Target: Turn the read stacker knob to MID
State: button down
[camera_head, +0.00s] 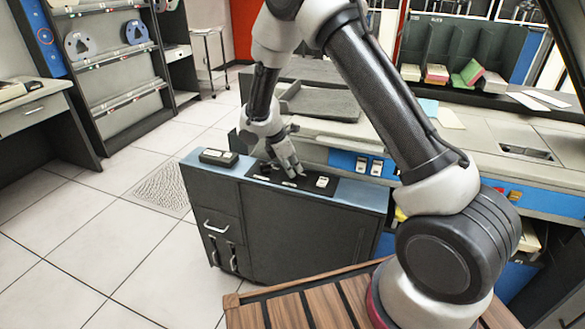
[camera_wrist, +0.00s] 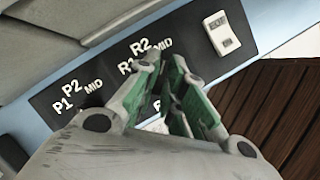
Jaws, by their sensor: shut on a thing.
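My gripper (camera_wrist: 163,64) is at the black control panel (camera_wrist: 50,95), with its green-padded fingers at the dial marked R1, R2 and MID (camera_wrist: 165,43). It is shut on the read stacker knob, which the fingers hide, so I cannot read its pointer. To the left is a second dial marked P1, P2 and MID (camera_wrist: 94,86); its dark knob is partly covered by my gripper. In the head view my gripper (camera_head: 291,172) points down onto the panel on top of the dark cabinet (camera_head: 285,230).
A white EOF switch (camera_wrist: 222,35) is close to the right of my gripper. A black-and-white box (camera_head: 218,157) sits at the cabinet's left end. A blue panel with switches (camera_head: 345,161) rises behind. Tiled floor is open at the left.

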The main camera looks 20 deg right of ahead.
jog(key=shift+s+d+f, duration=0.15)
jog(key=shift+s+f, duration=0.05)
jog(key=shift+f, duration=0.05)
jog(key=c, duration=1.5)
grip_release()
jog(key=shift+w, duration=0.1)
jog(key=shift+w+r, duration=0.1)
jog(key=shift+r, duration=0.2)
jog(key=v, duration=1.1)
jog(key=shift+a+r, duration=0.2)
jog(key=shift+a, duration=0.05)
